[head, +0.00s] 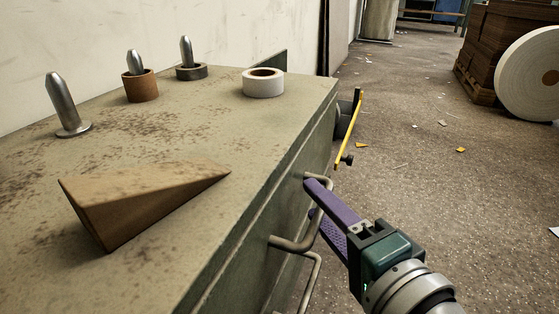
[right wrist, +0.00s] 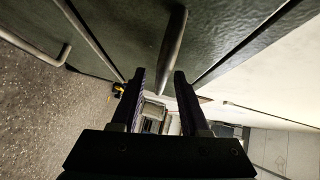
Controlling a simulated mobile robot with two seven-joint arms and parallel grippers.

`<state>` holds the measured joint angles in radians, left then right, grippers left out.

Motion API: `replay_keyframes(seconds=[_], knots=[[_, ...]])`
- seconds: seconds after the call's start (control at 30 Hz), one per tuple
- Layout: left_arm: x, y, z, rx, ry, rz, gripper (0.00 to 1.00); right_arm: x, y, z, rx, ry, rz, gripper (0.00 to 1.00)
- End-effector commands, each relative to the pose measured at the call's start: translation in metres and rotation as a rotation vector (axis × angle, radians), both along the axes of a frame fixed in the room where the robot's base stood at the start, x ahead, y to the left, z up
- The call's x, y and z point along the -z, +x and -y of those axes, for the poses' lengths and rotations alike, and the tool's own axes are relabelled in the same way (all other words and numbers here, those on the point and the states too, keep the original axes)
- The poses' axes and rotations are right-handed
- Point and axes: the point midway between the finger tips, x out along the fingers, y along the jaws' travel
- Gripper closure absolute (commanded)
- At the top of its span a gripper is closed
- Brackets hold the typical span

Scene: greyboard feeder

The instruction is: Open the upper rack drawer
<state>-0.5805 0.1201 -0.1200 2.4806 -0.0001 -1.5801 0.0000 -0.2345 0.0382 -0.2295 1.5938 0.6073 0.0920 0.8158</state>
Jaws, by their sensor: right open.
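The rack is a grey-green cabinet (head: 110,180) with a worn top, on the left in the head view. The upper drawer (head: 285,215) has a bent metal bar handle (head: 291,244) on its front. My right gripper (head: 310,197), with purple fingers, is open at this handle. In the right wrist view the handle bar (right wrist: 174,45) runs between the two fingertips of the right gripper (right wrist: 159,76); whether either finger touches it I cannot tell. A lower handle (head: 312,275) shows beneath it. The upper drawer looks shut. My left gripper is out of view.
On the cabinet top are a brown wedge (head: 140,200), several metal pegs (head: 62,100), a brown roll (head: 139,87) and a white roll (head: 263,83). A yellow bar (head: 351,130) sticks out beyond the handles. The floor (head: 430,170) to the right is mostly clear.

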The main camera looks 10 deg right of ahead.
Motion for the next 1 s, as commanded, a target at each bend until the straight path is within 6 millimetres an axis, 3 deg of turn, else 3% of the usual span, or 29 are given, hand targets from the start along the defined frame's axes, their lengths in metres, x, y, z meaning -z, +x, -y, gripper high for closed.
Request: replay_keyframes(seconds=[0.07, 0.43, 1.0], knots=[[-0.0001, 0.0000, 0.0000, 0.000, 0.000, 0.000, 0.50, 0.0000, -0.0002, 0.0000, 0.000, 0.000, 0.000, 0.60], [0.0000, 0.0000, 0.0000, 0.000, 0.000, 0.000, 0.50, 0.0000, -0.0004, 0.0000, 0.000, 0.000, 0.000, 1.00], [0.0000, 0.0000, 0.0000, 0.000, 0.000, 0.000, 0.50, -0.0002, -0.0003, 0.0000, 0.000, 0.000, 0.001, 1.00]])
